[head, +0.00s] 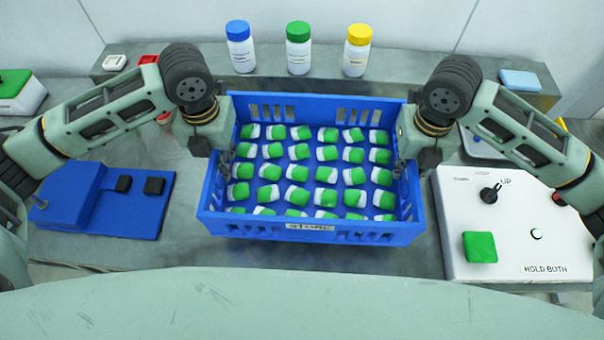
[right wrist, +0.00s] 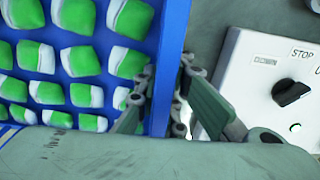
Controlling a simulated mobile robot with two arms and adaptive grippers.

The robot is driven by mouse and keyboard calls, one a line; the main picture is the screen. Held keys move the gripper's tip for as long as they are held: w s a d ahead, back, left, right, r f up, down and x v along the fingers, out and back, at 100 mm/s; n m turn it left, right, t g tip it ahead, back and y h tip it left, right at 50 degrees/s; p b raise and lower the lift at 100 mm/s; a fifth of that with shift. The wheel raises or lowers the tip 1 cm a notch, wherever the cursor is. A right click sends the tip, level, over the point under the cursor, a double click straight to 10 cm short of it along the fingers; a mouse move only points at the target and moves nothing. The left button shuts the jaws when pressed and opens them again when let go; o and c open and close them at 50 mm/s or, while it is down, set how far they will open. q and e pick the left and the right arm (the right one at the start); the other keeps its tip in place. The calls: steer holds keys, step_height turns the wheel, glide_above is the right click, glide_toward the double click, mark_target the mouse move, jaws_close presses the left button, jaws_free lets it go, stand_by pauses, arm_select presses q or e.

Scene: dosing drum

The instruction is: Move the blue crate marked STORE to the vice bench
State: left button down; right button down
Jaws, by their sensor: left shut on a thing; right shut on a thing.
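The blue crate (head: 312,233) with a STORE label on its near side sits at the middle of the grey bench in the head view. It holds rows of green-and-white packets (head: 298,172). My left gripper (head: 228,170) is shut on the crate's left wall. My right gripper (head: 400,170) is shut on the crate's right wall. In the right wrist view, the fingers of my right gripper (right wrist: 160,98) stand on either side of the blue crate wall (right wrist: 165,60). I cannot tell whether the crate touches the bench. The vice bench cannot be made out.
A white control box (head: 510,225) with a black knob stands close right of the crate. A blue device (head: 100,205) lies to the left. Blue-capped (head: 240,48), green-capped (head: 298,48) and yellow-capped (head: 356,50) bottles stand behind the crate.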

arm_select(q)
steer(key=shift+w, duration=0.15)
arm_select(e)
steer(key=shift+w+a+r, duration=0.1)
steer(key=shift+w, duration=0.05)
